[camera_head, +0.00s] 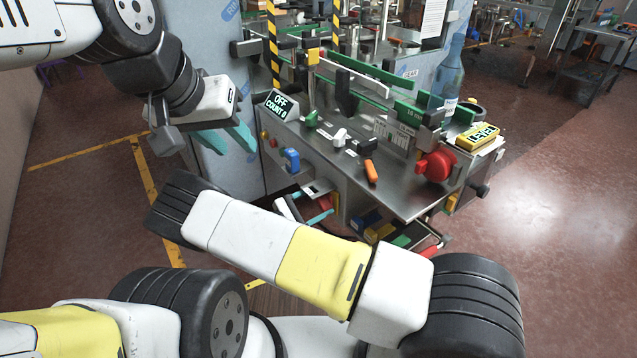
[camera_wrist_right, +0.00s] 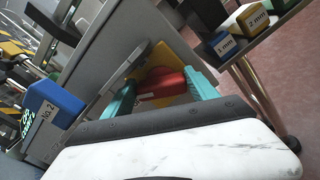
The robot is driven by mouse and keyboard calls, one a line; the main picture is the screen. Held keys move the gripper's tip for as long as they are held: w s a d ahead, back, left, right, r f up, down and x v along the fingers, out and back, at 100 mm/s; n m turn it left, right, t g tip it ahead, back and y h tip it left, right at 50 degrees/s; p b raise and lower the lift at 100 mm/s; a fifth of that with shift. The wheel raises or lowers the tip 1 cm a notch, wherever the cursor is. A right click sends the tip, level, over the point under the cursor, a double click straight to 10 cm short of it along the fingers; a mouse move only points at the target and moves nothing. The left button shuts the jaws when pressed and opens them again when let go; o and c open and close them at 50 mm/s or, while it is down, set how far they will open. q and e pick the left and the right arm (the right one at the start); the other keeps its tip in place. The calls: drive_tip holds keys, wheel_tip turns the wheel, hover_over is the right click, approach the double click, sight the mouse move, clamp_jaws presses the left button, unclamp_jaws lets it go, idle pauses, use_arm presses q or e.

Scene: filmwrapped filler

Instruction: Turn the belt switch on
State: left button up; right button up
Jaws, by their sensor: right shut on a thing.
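The display (camera_head: 280,104) on the machine's front left corner reads OFF, COUNT 0. In the right wrist view a red switch handle (camera_wrist_right: 163,86) sits in front of a yellow plate (camera_wrist_right: 156,72). My right gripper (camera_head: 321,203) is low at the machine's front panel, and its teal fingers also show in the wrist view (camera_wrist_right: 160,92), one on each side of the red handle, closed on it. My left gripper (camera_head: 226,141) hangs left of the machine, fingers apart and empty.
A blue block (camera_head: 291,159) is on the front panel, above my right gripper; it also shows in the wrist view (camera_wrist_right: 54,98). An orange-handled tool (camera_head: 369,168), a red knob (camera_head: 436,166) and a blue bottle (camera_head: 449,75) are on the machine top.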

drive_tip(key=shift+m, duration=0.4)
drive_tip(key=o, duration=1.4)
drive_tip(key=shift+c, duration=0.2)
